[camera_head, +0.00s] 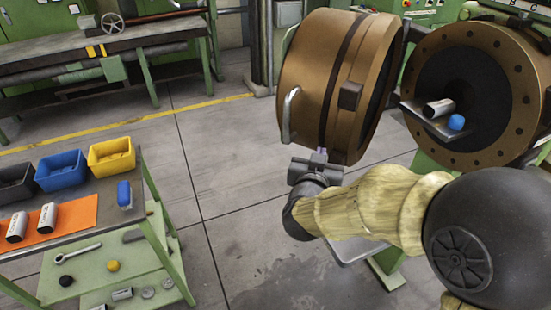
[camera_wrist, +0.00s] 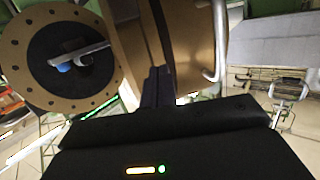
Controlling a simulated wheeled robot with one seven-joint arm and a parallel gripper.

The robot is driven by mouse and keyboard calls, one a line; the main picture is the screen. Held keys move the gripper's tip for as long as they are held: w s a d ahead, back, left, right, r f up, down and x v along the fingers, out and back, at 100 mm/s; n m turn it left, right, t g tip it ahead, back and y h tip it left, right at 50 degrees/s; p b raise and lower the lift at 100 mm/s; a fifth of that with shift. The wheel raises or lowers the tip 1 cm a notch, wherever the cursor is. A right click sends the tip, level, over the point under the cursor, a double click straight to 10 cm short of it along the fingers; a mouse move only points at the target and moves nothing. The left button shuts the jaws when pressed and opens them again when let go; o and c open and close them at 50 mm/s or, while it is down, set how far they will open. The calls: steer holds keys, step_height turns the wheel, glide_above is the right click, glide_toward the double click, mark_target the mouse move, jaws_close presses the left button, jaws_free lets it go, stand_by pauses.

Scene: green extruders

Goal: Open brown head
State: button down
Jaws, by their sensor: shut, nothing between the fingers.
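The brown head (camera_head: 314,75) is a thick round door with a dark band and a curved metal handle (camera_head: 290,114) on its left side. It stands swung away from the round brown flange (camera_head: 512,90) of the extruder, with a wide gap between them. In the wrist view the head (camera_wrist: 195,45) and its handle (camera_wrist: 217,50) are close in front. My gripper (camera_head: 318,156) is just below the head's lower edge, to the right of the handle. Its fingers (camera_wrist: 157,85) are together and empty. I cannot tell whether they touch the head.
A shelf in the flange opening holds a metal cylinder (camera_head: 438,108) and a blue piece (camera_head: 456,122). At left stands a green cart (camera_head: 150,180) with blue and yellow bins and cylinders on an orange mat. The floor between cart and head is clear.

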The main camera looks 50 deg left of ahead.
steer(key=w+d+f+m+g+h, duration=0.15)
steer(key=w+d, duration=0.25)
steer(key=d, duration=0.5)
steer(key=w+d+f+g+h, duration=0.15)
steer(key=w+d, duration=0.25)
steer(key=d, duration=0.4)
steer(key=w+d+f+m+g+h, duration=0.1)
steer(key=w+d+f+h, duration=0.15)
steer(key=d, duration=0.65)
steer(key=s+d+f+m+g+h, duration=0.1)
steer(key=s+d, duration=0.3)
steer(key=d, duration=0.4)
steer(key=s+d+f+m+g+h, duration=0.1)
steer(key=s+d+f+m+g, duration=0.1)
steer(key=d, duration=0.7)
steer(key=s+d+f+m+g+h, duration=0.1)
steer(key=s+d+f+g+h, duration=0.1)
steer(key=s+d, duration=0.4)
steer(key=d+g, duration=0.1)
steer(key=d, duration=0.2)
steer(key=shift+s+d+f+g, duration=0.15)
steer(key=shift+f+g, duration=0.1)
steer(key=shift+g, duration=0.05)
steer(key=shift+m, duration=0.25)
